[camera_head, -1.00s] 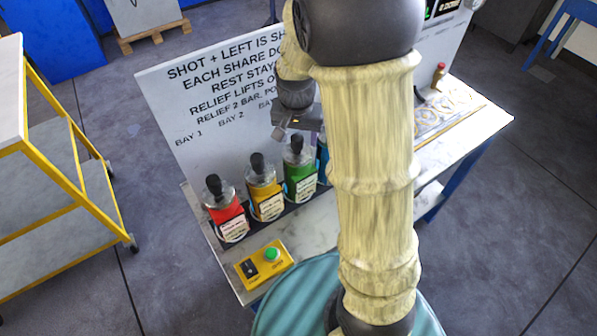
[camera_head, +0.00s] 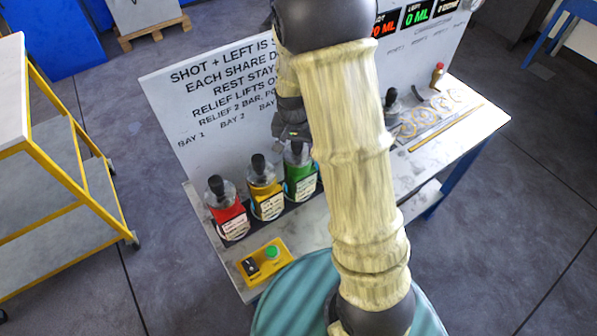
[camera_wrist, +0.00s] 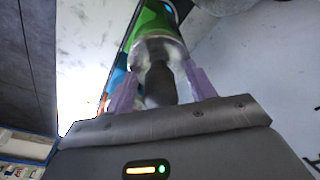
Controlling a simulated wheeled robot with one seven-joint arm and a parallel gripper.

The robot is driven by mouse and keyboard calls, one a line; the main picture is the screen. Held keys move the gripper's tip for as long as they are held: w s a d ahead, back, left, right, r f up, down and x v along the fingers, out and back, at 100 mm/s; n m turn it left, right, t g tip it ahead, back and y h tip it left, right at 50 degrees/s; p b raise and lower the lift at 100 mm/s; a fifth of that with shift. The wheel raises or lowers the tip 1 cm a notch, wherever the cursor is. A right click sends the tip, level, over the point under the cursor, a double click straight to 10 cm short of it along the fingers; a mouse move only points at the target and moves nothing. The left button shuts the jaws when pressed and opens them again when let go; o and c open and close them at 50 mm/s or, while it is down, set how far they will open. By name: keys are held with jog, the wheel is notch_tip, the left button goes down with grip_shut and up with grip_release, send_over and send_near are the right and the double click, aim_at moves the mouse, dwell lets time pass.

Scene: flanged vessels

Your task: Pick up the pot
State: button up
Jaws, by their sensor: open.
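Several glass-topped pots with black knobs and coloured labelled fronts stand in a row on the table: a red pot (camera_head: 229,217), a yellow pot (camera_head: 267,200) and a green pot (camera_head: 301,183). My gripper (camera_head: 290,143) is just above the green pot, partly hidden by my arm. In the wrist view, the open fingers of my gripper (camera_wrist: 162,92) lie on either side of the green pot's black knob (camera_wrist: 160,84). The green front (camera_wrist: 152,22) shows beyond it. I cannot tell whether the fingers touch the knob.
A lettered white board (camera_head: 215,95) stands behind the pots. A yellow control box (camera_head: 264,261) with a green button sits at the table's front. Another black-knobbed vessel (camera_head: 391,106) and a ruler-like strip (camera_head: 440,130) lie to the right. A yellow-framed cart (camera_head: 70,170) stands left.

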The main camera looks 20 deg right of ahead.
dwell(0.3)
grip_shut()
dwell(1.3)
